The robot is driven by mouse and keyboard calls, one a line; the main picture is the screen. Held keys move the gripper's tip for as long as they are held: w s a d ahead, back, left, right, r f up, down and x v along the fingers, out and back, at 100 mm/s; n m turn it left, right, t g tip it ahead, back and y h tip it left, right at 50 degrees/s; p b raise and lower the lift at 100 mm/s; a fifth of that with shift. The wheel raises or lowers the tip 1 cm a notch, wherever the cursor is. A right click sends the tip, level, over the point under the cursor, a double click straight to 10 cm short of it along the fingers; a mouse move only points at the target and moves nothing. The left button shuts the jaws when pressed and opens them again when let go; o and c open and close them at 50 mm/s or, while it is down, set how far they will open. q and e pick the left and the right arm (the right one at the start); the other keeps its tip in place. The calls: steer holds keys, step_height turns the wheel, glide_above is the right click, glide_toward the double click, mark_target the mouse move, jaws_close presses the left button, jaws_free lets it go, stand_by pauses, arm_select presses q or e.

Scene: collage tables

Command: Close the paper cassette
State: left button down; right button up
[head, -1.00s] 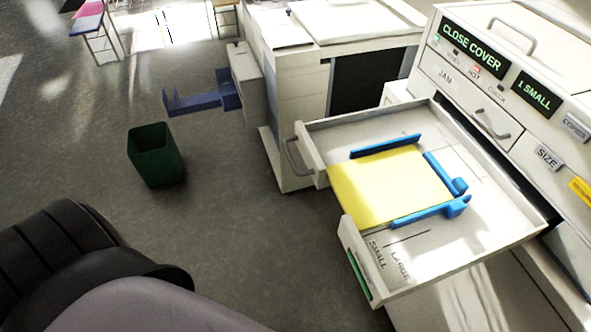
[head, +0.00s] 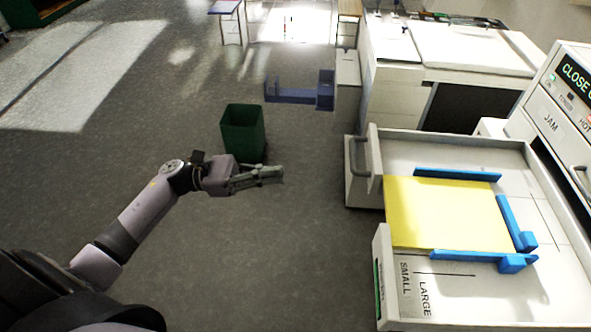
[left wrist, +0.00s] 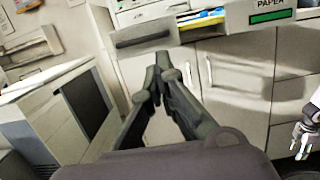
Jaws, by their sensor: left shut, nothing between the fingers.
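The paper cassette (head: 455,150) is pulled out of the white machine on the right. It holds a yellow paper stack (head: 440,213) between blue guides (head: 480,256). Its front has a grey handle (head: 359,157) and a lower middle gap. In the left wrist view the cassette front (left wrist: 285,18) shows a PAPER label and green strip. My left gripper (head: 280,174) is shut and empty, left of the cassette front and apart from it. It also shows in the left wrist view (left wrist: 163,72). My right gripper (left wrist: 308,150) shows partly at that view's right edge; its jaw state is unclear.
A green bin (head: 243,132) stands on the floor beyond my left gripper. The machine panel (head: 560,118) reads "CLOSE". Floor between the left gripper and cassette is clear.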

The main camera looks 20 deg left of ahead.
arm_select(q)
steer(key=p+x, duration=0.7)
steer(key=x, duration=0.6)
steer(key=shift+w, duration=0.15)
arm_select(e)
step_height(320, 180, up, 7)
steer(key=shift+s+a, duration=0.2)
steer(key=shift+s, duration=0.05)
arm_select(q)
steer(key=shift+d, duration=0.1)
